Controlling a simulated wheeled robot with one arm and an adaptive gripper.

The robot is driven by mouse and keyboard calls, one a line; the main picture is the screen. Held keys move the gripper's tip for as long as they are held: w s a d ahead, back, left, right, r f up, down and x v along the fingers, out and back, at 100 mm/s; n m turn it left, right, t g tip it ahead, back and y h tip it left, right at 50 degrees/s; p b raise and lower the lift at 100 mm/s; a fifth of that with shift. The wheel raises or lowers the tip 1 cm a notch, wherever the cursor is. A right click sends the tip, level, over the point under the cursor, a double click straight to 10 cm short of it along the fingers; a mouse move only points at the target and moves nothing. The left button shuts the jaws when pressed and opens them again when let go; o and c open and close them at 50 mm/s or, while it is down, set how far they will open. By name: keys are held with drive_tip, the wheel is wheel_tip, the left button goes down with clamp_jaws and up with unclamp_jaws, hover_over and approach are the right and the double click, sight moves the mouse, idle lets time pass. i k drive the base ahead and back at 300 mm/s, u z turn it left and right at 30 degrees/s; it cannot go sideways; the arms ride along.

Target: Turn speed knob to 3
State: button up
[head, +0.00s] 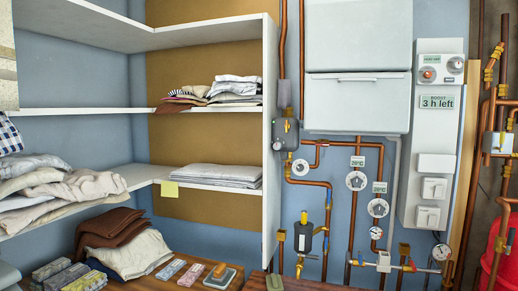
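No rotary ironer and no knob marked as a speed knob can be made out in the head view. My gripper is not in view. The markings around the knobs are too small to read.
White corner shelves (215,110) with folded cloths fill the left. A wooden surface (180,284) below holds brown and cream cloths (125,245) and several small boxes. Copper pipes and valves (305,183) stand out from the wall. A red container (495,250) is at the far right.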

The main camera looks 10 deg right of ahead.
sight(277, 146)
drive_tip(key=u, duration=0.25)
drive_tip(key=i, duration=1.2)
drive_tip(key=z, duration=0.5)
